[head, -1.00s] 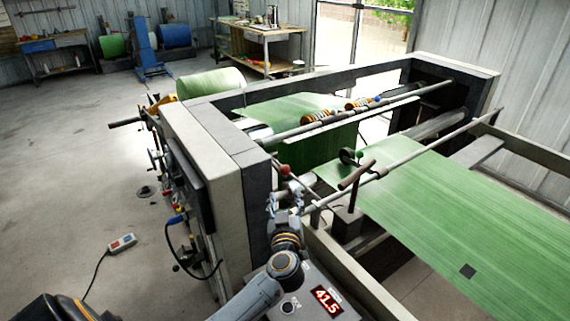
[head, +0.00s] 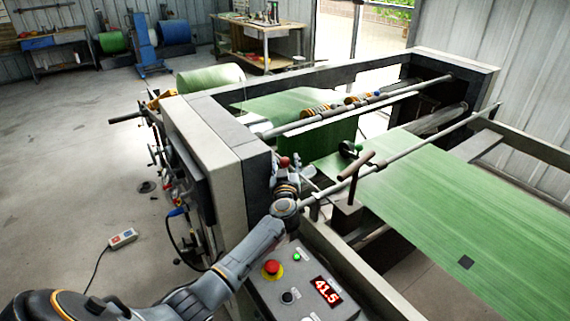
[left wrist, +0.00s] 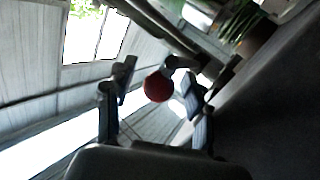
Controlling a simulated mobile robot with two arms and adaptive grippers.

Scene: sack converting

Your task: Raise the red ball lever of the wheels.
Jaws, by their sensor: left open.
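The red ball (head: 284,161) is the knob of a lever at the inner side of the machine's near frame post. In the left wrist view the red ball (left wrist: 158,87) shows between the two finger pads, with a gap visible on the left side. My left gripper (head: 281,171) is open around or just short of the ball; contact cannot be told. In the left wrist view my left gripper (left wrist: 157,84) has its fingers spread on either side. The lever's rod is mostly hidden by the gripper. My right gripper is not in view.
A grey frame post (head: 215,150) stands close left of the gripper. A long bar (head: 400,152) and a brown-handled lever (head: 355,166) are to the right, by the green web (head: 440,200). A control panel (head: 290,290) with a red button (head: 272,269) lies below the arm.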

